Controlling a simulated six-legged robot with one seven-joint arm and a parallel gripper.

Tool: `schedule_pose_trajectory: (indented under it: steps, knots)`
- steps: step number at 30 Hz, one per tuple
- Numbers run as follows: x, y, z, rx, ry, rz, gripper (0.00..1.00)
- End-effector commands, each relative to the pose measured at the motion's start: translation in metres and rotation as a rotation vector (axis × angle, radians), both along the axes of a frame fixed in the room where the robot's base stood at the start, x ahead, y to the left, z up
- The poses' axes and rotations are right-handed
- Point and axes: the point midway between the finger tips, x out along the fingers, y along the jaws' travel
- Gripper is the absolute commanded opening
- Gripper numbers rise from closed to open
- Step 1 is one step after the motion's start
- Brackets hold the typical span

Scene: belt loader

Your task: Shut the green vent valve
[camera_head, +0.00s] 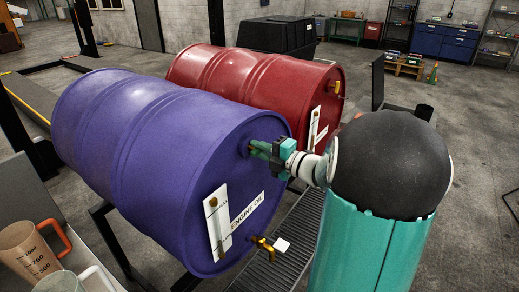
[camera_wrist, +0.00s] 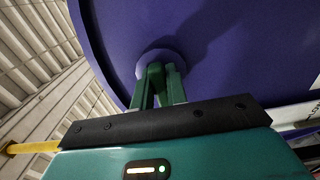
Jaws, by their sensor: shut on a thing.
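The green vent valve (camera_wrist: 155,70) is on the upper part of the purple drum's (camera_head: 130,130) end face, at a round fitting (camera_wrist: 160,62). In the head view it is mostly hidden by my gripper (camera_head: 259,149), which reaches in from the right. In the wrist view my gripper (camera_wrist: 159,86) has its two dark green fingers on either side of the valve, close against it. It is shut on the valve. The fingers and valve are similar in colour, so the handle's exact angle cannot be told.
A brass tap (camera_head: 264,246) and a white gauge plate (camera_head: 218,225) are low on the same drum face. A red drum (camera_head: 240,75) lies behind. Measuring jugs (camera_head: 28,255) stand at lower left. A roller conveyor (camera_head: 285,245) runs below the drums. Open floor lies to the right.

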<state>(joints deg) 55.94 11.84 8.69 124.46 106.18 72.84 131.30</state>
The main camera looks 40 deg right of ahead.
Motion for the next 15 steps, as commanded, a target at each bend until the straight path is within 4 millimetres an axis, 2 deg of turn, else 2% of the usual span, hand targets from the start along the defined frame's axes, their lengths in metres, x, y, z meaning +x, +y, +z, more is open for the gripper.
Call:
schedule_pose_trajectory:
  steps: [13, 14, 15]
  knots:
    - [-0.0006, 0.0001, -0.0004, 0.011, 0.004, 0.000, 0.00]
    - [-0.0006, 0.0001, -0.0004, 0.011, 0.004, 0.000, 0.21]
    - [-0.0005, 0.0002, -0.0004, 0.011, 0.004, 0.000, 0.28]
